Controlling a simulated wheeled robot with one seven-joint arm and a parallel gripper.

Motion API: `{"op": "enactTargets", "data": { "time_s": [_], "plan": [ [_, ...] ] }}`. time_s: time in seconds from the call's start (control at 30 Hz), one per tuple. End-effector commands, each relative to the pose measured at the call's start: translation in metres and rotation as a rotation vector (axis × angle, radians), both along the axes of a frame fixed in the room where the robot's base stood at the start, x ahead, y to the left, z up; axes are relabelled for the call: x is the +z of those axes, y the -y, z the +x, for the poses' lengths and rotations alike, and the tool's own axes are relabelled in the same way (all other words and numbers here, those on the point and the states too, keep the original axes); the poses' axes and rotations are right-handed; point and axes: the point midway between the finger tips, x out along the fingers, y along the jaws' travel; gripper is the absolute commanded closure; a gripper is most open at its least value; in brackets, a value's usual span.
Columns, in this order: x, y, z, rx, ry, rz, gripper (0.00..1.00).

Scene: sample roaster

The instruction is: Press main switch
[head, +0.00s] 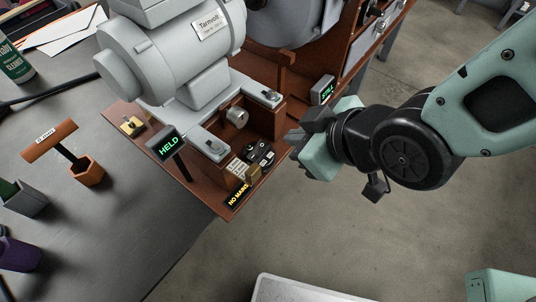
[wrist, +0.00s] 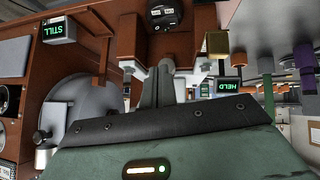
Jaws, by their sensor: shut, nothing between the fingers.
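The roaster's red-brown base (head: 212,182) carries a black switch-like fitting (head: 260,153) on its front, beside a white label; I cannot read which control is the main switch. The black fitting also shows at the top of the wrist view (wrist: 165,14). My gripper (head: 294,138) is shut and empty, to the right of the black fitting. In the wrist view its fingers (wrist: 165,82) point up toward that fitting, with a gap that I cannot judge.
A green-lit HELD display (head: 168,145) stands on a post at the base's left, and a STILL display (head: 323,90) is at the right. A NO HANDS sign (head: 238,195) is at the front corner. An orange holder (head: 86,171) stands on the grey table. Open floor lies in front.

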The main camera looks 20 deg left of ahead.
Motion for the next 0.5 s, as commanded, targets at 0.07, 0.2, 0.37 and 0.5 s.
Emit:
{"op": "enactTargets", "data": {
  "time_s": [0.07,0.2,0.37,0.5],
  "plan": [
    [-0.007,-0.0057,-0.0007,0.019,0.026,0.014,1.0],
    [-0.0048,-0.0081,-0.0001,0.026,0.04,0.023,1.0],
    [-0.0042,-0.0078,0.0,0.025,0.038,0.023,1.0],
    [-0.0067,-0.0095,0.0013,0.024,0.037,0.022,1.0]
  ]
}}
